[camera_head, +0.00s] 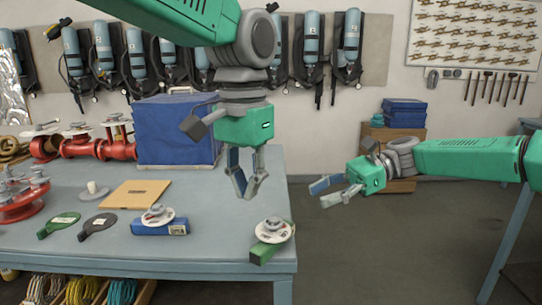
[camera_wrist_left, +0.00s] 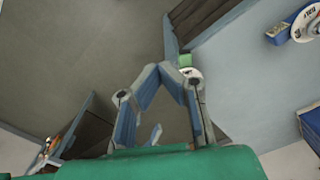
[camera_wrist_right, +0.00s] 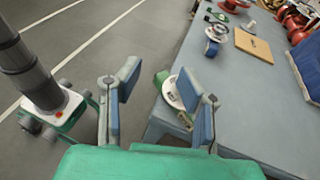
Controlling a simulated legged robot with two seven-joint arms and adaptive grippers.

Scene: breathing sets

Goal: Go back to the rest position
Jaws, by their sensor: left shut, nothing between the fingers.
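My left gripper (camera_head: 250,190) hangs fingers down above the right part of the workbench (camera_head: 205,262), beside the blue case. Its fingertips meet with nothing between them, as the left wrist view (camera_wrist_left: 163,78) shows. My right gripper (camera_head: 321,194) is right of the bench, over the floor, pointing left. Its fingers stand apart and empty in the right wrist view (camera_wrist_right: 158,82). A green block with a white round gauge (camera_head: 272,232) sits at the bench's front right corner, apart from both grippers. A blue block with a similar gauge (camera_head: 160,226) lies left of it.
A large blue case (camera_head: 170,135) stands at the bench's back. A tan board (camera_head: 140,194), dark and green paddles (camera_head: 97,228), and red pipe fittings (camera_head: 85,147) fill the left side. Blue boxes (camera_head: 403,112) rest on a wooden cabinet behind.

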